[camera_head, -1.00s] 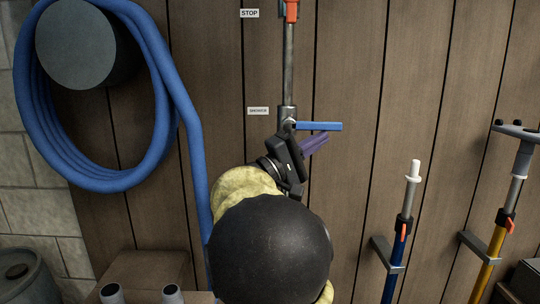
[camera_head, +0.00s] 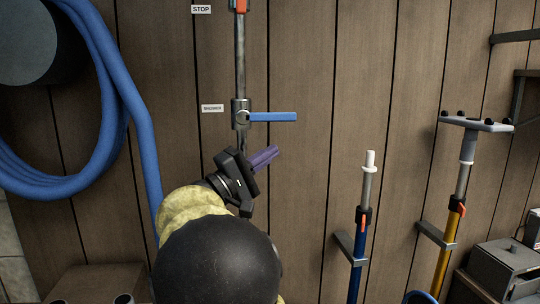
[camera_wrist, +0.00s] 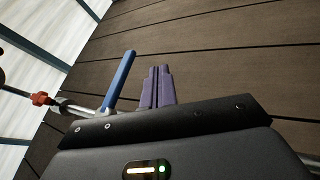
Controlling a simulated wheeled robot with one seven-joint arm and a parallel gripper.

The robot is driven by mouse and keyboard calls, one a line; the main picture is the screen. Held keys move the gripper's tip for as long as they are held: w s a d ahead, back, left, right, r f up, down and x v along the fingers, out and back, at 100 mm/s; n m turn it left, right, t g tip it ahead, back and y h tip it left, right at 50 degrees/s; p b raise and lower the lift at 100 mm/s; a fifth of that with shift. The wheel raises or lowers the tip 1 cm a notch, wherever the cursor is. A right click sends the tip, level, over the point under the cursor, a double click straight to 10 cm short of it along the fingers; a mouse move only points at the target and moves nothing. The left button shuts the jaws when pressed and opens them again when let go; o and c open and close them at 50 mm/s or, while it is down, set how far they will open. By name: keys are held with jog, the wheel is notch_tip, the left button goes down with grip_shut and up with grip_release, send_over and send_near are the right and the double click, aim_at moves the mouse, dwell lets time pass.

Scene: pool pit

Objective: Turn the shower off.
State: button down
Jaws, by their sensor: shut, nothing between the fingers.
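The shower valve (camera_head: 241,114) is a metal fitting on a vertical pipe against the wooden wall, beside a label that reads SHOWER (camera_head: 213,108). Its blue lever handle (camera_head: 272,117) points straight out to the right, across the pipe. In the wrist view the blue lever (camera_wrist: 120,80) stands just left of my fingers. My gripper (camera_head: 265,158) is below the lever in the head view, with its purple fingers pointing up and right. The fingers are together and empty in the wrist view (camera_wrist: 158,86). A gap shows between fingers and lever.
A STOP label (camera_head: 201,9) and an orange-red handle (camera_head: 241,5) are higher on the pipe. A coiled blue hose (camera_head: 112,110) hangs at left. Blue (camera_head: 357,250) and yellow (camera_head: 447,245) poles stand in wall brackets at right. The wall right of the lever is bare.

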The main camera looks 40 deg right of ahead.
jog(key=b+v, duration=0.1)
jog(key=v, duration=0.7)
jog(key=shift+a+f, duration=0.2)
jog(key=shift+a, duration=0.05)
jog(key=shift+d, duration=0.1)
jog(key=s+f+n+t+y+p, duration=0.1)
jog(key=s+f+n+y+p, duration=0.15)
jog(key=f+y, duration=0.55)
jog(key=s+f+n+y+p, duration=0.2)
jog(key=s+f+y, duration=0.15)
jog(key=f, duration=0.85)
jog(key=s+a+f+m+t+y+p, duration=0.1)
jog(key=s+a+f+y+p, duration=0.1)
jog(key=a, duration=0.5)
jog(key=s+a+f+m+t+y+p, duration=0.1)
jog(key=s+a+f+m+y+p, duration=0.1)
jog(key=a+f+y, duration=0.4)
jog(key=shift+s+a+t+y+p, duration=0.4)
jog(key=shift+s+a+y+p, duration=0.4)
jog(key=shift+a+y+p, duration=0.6)
jog(key=shift+d+m+y+b, duration=0.25)
jog(key=shift+b, duration=0.05)
